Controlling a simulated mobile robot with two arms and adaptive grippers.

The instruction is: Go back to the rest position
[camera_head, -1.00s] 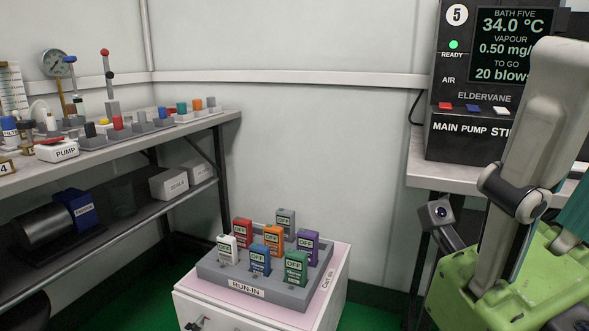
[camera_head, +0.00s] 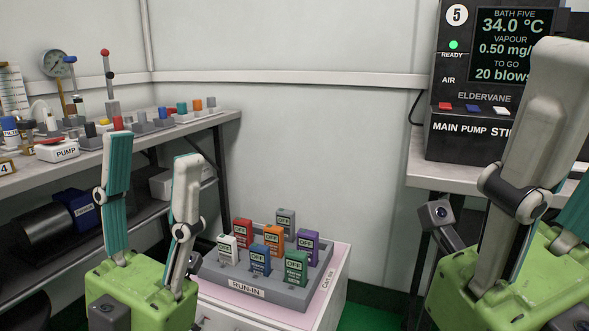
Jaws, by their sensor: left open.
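My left gripper (camera_head: 150,165) is open and empty at the lower left, its two fingers pointing up and standing apart. It is in front of the left shelf and just left of the RUN-IN rack. My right gripper (camera_head: 565,130) is large at the right edge, in front of the main pump station. One of its fingers shows whole; the other is mostly cut off by the frame, so I cannot tell how far apart they are.
Several coloured testers marked OFF stand in the grey RUN-IN rack (camera_head: 245,291) on a low white cabinet (camera_head: 326,300). The left bench (camera_head: 215,120) holds a pump and small coloured parts. The pump station (camera_head: 460,135) stands on the right bench (camera_head: 440,178).

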